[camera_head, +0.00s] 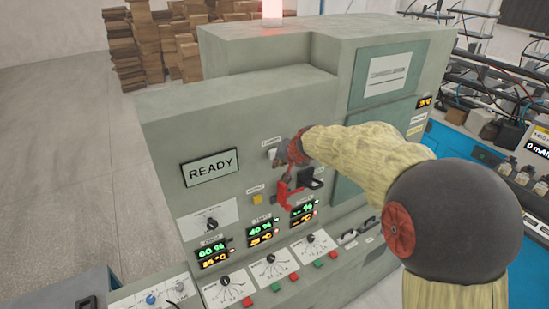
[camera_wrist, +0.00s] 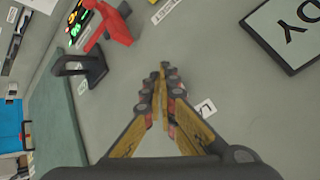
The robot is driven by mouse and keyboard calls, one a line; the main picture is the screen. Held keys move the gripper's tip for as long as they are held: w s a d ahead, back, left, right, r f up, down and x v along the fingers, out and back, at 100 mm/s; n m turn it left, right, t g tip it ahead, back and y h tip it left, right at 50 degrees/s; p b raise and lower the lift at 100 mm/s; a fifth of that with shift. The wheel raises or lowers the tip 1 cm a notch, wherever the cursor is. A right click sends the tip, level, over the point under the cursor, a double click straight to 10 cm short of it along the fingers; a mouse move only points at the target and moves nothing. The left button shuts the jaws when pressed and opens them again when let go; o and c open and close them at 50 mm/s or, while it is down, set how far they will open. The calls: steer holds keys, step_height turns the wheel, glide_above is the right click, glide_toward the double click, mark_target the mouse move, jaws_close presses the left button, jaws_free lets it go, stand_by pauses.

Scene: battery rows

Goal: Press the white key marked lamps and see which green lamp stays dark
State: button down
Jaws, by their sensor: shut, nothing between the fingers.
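The white key (camera_head: 271,154) is on the front of the grey-green cabinet, just under a small label (camera_head: 270,142) too small to read. My gripper (camera_head: 283,160) is shut and empty, close in front of the panel at the key's right side. I cannot tell whether it touches the key. In the wrist view my closed fingertips (camera_wrist: 163,70) point at the bare panel, and a partly covered label (camera_wrist: 205,107) lies beside them. The key is not clear there. No row of green lamps can be made out; lit green digits show on the displays (camera_head: 212,251).
A READY display (camera_head: 209,168) is to the left. A red lever (camera_head: 289,192) and a black handle (camera_head: 312,182) stick out just below my gripper. A yellow button (camera_head: 257,199), dials (camera_head: 271,270) and red and green buttons sit lower. A beacon (camera_head: 272,10) glows red on top.

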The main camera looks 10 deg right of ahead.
stand_by(0.3)
steer(key=shift+s+d+b, duration=0.25)
steer(key=shift+s+b, duration=0.3)
steer(key=shift+s, duration=0.25)
steer(key=shift+s+d+b, duration=0.3)
steer(key=shift+s+b, duration=0.25)
steer(key=shift+s, duration=0.25)
steer(key=shift+s+d+b, duration=0.25)
steer(key=shift+s+b, duration=0.3)
steer(key=shift+s, duration=0.25)
